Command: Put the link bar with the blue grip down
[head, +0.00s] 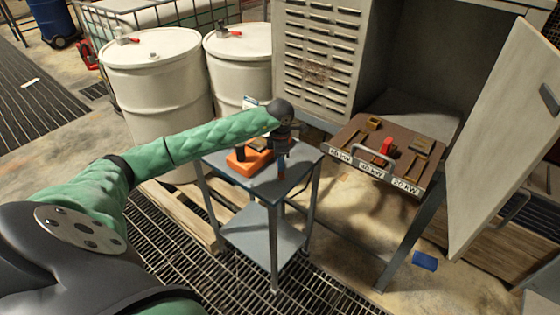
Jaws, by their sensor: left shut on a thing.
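My left gripper (284,143) is above the right part of the small grey-blue cart top (225,162), pointing down at the end of the green-sleeved arm. It is shut on the link bar (282,172), a narrow reddish-brown piece that shows below the fingers. The blue grip cannot be made out, as the fingers hide it. Whether the bar's lower end touches the cart top is too small to tell. An orange holder (252,163) with a dark upright part is on the cart, left of the gripper. My right gripper is not in view.
Right of the cart, a brown panel (352,133) carries brass clips, a red piece (386,145) and kW labels in an open cabinet. The cabinet door (505,130) stands open at right. White drums (155,85) stand behind the cart. A blue item (425,261) lies on the floor.

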